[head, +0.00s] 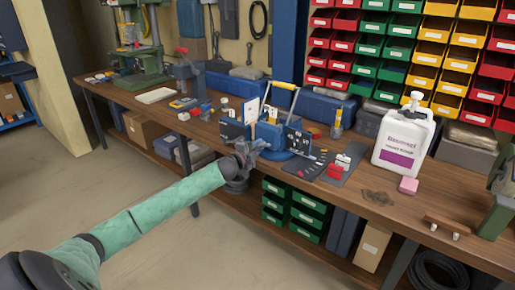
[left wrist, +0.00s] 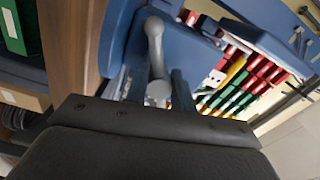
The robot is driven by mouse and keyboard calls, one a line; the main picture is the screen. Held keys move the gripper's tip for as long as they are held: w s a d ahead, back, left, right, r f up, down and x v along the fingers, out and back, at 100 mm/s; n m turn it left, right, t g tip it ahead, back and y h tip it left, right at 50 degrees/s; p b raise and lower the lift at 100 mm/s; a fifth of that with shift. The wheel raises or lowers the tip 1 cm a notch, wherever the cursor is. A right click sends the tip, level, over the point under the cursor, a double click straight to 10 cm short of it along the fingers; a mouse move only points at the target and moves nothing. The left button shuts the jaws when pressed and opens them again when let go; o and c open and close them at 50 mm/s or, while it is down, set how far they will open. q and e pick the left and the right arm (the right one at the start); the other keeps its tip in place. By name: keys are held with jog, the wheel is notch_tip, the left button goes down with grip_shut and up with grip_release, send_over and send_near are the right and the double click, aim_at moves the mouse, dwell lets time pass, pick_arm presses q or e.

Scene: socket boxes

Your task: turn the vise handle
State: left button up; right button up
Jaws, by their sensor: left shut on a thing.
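The blue vise (head: 268,136) stands at the front edge of the wooden workbench, near the middle of the head view. My left gripper (head: 245,150) is in front of it, just off the bench edge. In the left wrist view the blue vise body (left wrist: 190,45) fills the upper middle. The grey vise handle (left wrist: 155,50) has a rounded end and lies between the fingers of my left gripper (left wrist: 155,88), which is shut on it. In the head view the gripper hides most of the handle. My right gripper is in neither view.
Green drawers (head: 308,215) stand below. Red, green and yellow bins hang on the wall behind. The floor at left is clear.

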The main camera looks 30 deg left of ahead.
aim_at(257, 149)
pick_arm(q)
jog(key=shift+d+f, duration=0.15)
jog(key=shift+f, duration=0.15)
jog(key=o, duration=0.7)
jog(key=shift+o, duration=1.4)
jog(key=shift+r, duration=0.15)
jog(key=shift+s, duration=0.15)
jog(key=shift+s, duration=0.5)
jog(key=s, duration=0.1)
jog(key=s+b, duration=0.1)
jog(key=s, duration=0.2)
jog(key=shift+s+a, duration=0.3)
jog(key=shift+s, duration=0.05)
jog(key=shift+s+b, duration=0.35)
jog(key=shift+s, duration=0.55)
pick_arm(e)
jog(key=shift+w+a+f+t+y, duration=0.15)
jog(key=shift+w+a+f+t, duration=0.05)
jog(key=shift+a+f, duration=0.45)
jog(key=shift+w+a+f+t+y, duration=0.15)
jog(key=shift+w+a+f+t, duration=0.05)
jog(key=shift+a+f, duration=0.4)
